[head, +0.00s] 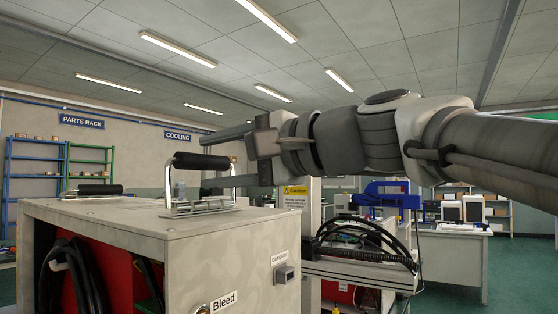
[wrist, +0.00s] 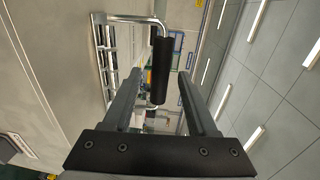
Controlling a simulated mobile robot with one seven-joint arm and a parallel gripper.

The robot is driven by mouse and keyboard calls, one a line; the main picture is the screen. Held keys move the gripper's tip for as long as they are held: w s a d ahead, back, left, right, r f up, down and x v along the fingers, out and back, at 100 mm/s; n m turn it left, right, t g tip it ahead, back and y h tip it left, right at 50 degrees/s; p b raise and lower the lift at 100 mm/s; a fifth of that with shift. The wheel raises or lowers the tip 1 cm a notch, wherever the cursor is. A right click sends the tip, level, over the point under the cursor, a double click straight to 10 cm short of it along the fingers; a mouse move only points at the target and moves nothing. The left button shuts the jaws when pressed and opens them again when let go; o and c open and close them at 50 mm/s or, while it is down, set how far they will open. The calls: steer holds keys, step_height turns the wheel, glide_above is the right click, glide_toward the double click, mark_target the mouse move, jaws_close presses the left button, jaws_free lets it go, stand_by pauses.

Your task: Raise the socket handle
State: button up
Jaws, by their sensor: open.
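A handle with a black grip (head: 200,162) stands upright on bent metal rods above a metal frame on top of the pale cabinet (head: 130,222). My gripper (head: 204,160) is open and level, reaching in from the right, with one finger above and one below the height of the grip. In the wrist view the black grip (wrist: 160,75) shows between the two open fingers of my gripper (wrist: 159,78), with a gap to each finger. No hold on it shows. I cannot tell exactly how deep the grip sits between the fingers.
Another black-gripped handle (head: 100,190) lies low at the cabinet top's left. A yellow caution sign (head: 296,197) and black cables (head: 365,240) are right of the cabinet. Dark hoses hang in its open red front.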

steer(key=p+v, duration=0.3)
steer(key=v, duration=1.4)
steer(key=shift+d, duration=0.15)
steer(key=shift+s, duration=0.15)
step_height(320, 180, down, 20)
steer(key=d+n+h, duration=0.1)
steer(key=d+h, duration=0.1)
steer(key=h, duration=0.5)
steer(key=s+d+f+n+g+h, duration=0.15)
steer(key=d+f+h, duration=0.25)
steer(key=f, duration=0.5)
steer(key=s+d+f+n+g+h, duration=0.15)
steer(key=d+f+h, duration=0.25)
steer(key=f, duration=0.5)
step_height(320, 180, up, 21)
steer(key=d+n+p, duration=0.1)
steer(key=p, duration=2)
steer(key=shift+s+f+t+p, duration=0.2)
steer(key=shift+s+t+p, duration=0.2)
steer(key=shift+s, duration=0.05)
